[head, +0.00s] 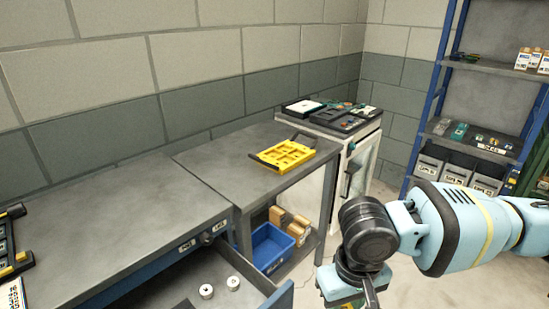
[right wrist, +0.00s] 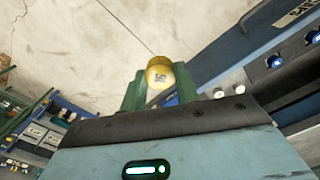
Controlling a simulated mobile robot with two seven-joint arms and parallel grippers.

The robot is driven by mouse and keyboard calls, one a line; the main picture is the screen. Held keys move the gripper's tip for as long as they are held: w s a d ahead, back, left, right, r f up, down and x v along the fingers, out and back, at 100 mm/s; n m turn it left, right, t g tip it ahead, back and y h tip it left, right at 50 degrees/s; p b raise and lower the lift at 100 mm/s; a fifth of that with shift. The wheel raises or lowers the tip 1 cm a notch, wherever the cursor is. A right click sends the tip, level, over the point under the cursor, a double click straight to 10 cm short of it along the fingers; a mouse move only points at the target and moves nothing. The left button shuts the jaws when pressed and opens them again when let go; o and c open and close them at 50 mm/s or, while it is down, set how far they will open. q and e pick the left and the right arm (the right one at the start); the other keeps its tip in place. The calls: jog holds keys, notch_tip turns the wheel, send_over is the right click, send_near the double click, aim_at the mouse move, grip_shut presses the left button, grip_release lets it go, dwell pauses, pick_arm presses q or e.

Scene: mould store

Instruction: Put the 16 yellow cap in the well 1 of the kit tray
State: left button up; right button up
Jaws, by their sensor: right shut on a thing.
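The yellow cap (right wrist: 159,73) shows in the right wrist view, round, with a dark mark too small to read surely. My right gripper (right wrist: 160,88) is shut on it, a green finger on each side. In the head view this gripper is at the bottom edge, mostly cut off, right of the benches, and the cap is not visible there. A yellow tray with wells and black handles (head: 284,155), seemingly the kit tray, lies on the grey bench; its well numbers cannot be read. My left gripper is not in view.
A drawer (head: 262,287) stands open under the left bench, with two white round pieces (head: 206,291) inside. A blue bin (head: 271,246) sits below the tray's bench. A white cabinet (head: 356,165) and blue shelving (head: 433,95) stand beyond.

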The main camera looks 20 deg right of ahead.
jog(key=shift+a, duration=0.1)
